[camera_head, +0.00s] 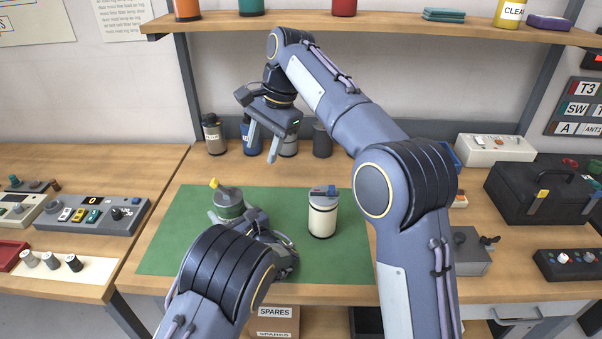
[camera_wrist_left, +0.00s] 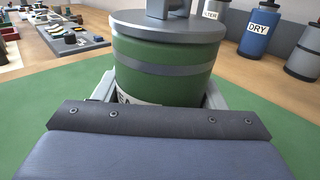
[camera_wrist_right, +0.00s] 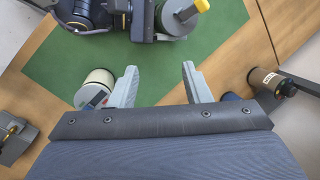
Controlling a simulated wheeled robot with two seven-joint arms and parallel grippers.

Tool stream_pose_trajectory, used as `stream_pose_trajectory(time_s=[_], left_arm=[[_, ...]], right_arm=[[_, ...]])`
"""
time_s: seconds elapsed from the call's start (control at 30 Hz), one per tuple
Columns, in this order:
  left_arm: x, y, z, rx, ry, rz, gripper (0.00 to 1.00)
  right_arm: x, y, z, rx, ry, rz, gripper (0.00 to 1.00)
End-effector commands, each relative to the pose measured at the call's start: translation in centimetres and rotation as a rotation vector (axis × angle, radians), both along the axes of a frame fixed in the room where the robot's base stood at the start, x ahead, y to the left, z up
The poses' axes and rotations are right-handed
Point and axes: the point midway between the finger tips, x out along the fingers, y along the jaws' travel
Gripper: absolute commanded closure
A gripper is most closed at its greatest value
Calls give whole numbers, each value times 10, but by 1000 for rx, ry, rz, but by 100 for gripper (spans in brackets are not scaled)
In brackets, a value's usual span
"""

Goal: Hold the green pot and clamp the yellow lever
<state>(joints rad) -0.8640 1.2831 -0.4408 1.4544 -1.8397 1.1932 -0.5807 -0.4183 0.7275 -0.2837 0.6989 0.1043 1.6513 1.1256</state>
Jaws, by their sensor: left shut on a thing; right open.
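The green pot (camera_head: 229,211) stands upright on the green mat, left of its middle, with a grey lid and a yellow lever (camera_head: 214,184) sticking up to the left. My left gripper (camera_head: 236,216) is shut around the pot's body; the left wrist view shows the green pot (camera_wrist_left: 165,72) between its fingers. In the right wrist view the yellow lever (camera_wrist_right: 203,6) shows at the top edge. My right gripper (camera_head: 264,147) is open and empty, raised behind and above the pot, apart from the lever.
A cream pot (camera_head: 322,219) with a blue lever stands on the green mat (camera_head: 165,245), right of the green pot. Several canisters, one a blue DRY canister (camera_wrist_left: 258,36), line the back. A control box (camera_head: 92,213) lies left; a black case (camera_head: 538,192) stands right.

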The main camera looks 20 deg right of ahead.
Motion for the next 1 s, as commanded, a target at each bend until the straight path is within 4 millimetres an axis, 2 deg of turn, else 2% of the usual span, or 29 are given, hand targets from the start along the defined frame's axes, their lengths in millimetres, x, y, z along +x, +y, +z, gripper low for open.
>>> stream_pose_trajectory(time_s=[0.53,0.8,1.0], left_arm=[[0,0,0,0,1,0,71],[0,0,0,0,0,0,71],[0,0,0,0,1,0,71]], right_arm=[[-13,-37,-5,76,272,-914,56],[5,16,-5,76,275,-924,56],[15,48,-5,77,275,-924,56]])
